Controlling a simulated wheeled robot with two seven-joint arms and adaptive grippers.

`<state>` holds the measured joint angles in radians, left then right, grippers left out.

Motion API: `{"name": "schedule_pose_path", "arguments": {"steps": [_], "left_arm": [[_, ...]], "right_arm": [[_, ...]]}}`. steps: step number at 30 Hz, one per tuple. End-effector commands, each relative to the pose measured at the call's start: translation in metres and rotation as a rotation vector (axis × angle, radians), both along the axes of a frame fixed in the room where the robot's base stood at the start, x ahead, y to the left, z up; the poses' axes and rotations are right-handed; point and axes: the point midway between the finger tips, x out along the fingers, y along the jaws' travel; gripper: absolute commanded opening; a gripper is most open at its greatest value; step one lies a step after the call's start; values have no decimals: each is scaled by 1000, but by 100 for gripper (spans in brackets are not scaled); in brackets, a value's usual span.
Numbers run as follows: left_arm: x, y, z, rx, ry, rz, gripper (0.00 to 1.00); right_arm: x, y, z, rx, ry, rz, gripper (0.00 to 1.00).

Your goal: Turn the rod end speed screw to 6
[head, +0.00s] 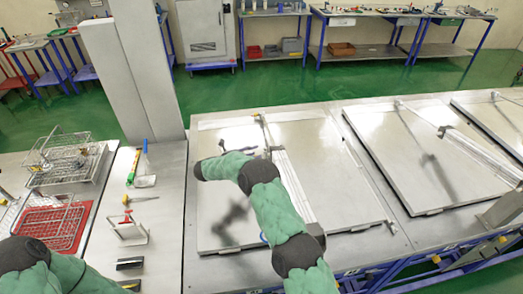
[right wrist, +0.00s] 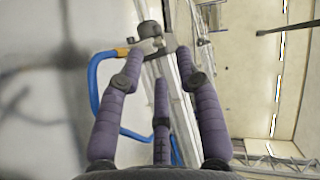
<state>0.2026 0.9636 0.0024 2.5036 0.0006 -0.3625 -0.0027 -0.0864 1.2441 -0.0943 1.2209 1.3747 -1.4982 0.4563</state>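A pneumatic cylinder (head: 290,185) runs along the large metal lid (head: 228,205) in the head view. Its end near my right gripper also shows in the right wrist view as a metal bracket with a dark round knob (right wrist: 150,30). An orange fitting (right wrist: 122,52) and a blue hose (right wrist: 95,85) sit beside it. My right gripper (right wrist: 160,57) has its purple-padded fingers spread, with the cylinder end just beyond and between the tips. I cannot tell whether they touch it. The speed screw and its scale are too small to make out. My left gripper is out of view.
Left of the lid, the bench holds wire baskets (head: 65,155), a red tray (head: 75,240), a white stand (head: 128,235) and a black block (head: 130,264). A grey column (head: 135,70) rises behind. Another lid (head: 420,150) lies to the right.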

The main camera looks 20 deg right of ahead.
Motion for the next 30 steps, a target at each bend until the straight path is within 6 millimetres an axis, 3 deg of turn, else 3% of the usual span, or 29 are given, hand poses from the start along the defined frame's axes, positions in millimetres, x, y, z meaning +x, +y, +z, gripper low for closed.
{"name": "schedule_pose_path", "arguments": {"steps": [3,9,21,22,25,26,30], "left_arm": [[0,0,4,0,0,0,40],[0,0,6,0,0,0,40],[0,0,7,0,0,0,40],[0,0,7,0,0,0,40],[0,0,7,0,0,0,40],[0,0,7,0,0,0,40],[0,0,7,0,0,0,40]], "right_arm": [[5,-20,-5,0,0,-3,35],[12,-40,-11,1,0,-1,35],[14,-46,-13,0,1,1,35],[14,-46,-13,0,0,1,32],[14,-46,-13,0,0,1,4],[14,-46,-13,0,0,1,0],[14,-46,-12,-1,0,1,0]]}}
